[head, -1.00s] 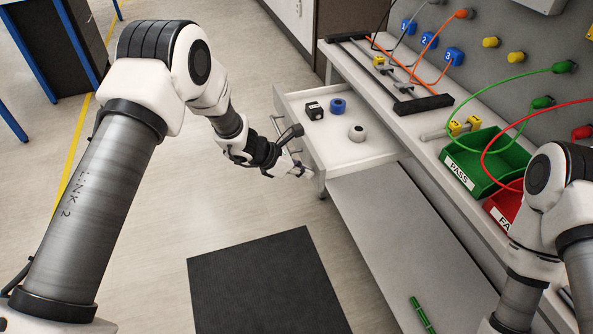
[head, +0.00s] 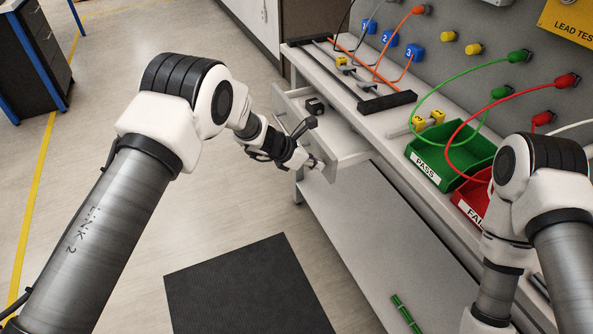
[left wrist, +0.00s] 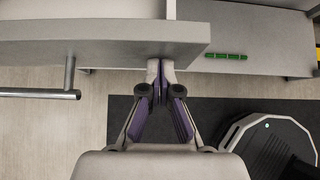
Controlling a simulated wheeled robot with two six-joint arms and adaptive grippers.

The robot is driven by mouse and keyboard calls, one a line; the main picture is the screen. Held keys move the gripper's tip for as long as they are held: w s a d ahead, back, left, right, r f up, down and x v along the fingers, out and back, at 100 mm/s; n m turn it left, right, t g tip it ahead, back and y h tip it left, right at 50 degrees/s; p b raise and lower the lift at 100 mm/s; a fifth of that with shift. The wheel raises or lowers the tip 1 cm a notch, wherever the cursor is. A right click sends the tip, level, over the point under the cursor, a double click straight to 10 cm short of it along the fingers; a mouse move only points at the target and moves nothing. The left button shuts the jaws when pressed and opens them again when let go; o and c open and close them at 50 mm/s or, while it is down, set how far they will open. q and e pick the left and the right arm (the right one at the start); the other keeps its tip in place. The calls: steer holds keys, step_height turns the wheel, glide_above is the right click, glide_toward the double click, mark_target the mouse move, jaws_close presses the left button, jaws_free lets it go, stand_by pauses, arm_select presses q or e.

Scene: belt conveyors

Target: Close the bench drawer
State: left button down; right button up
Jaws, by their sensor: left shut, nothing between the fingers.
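The bench drawer (head: 340,142) is partly out of the bench (head: 376,126) in the head view. My right gripper is out of view.
Green PASS (head: 437,172) and red FAIL bins stand on the bench, with cables above. A grey lower shelf (head: 350,220) carries a green stick-like item (head: 405,313). A black mat (head: 245,285) lies on the floor. Floor left of the drawer is clear.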

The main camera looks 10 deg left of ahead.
mark_target(347, 153)
arm_select(q)
steer(key=w+d, duration=0.1)
steer(key=d, duration=0.1)
steer(key=w+d, duration=0.2)
steer(key=d, duration=0.1)
steer(key=w+d, duration=0.2)
steer(key=d, duration=0.1)
steer(key=shift+w, duration=0.15)
steer(key=shift+w+d, duration=0.1)
steer(key=shift+r, duration=0.2)
steer(key=shift+w+r, duration=0.1)
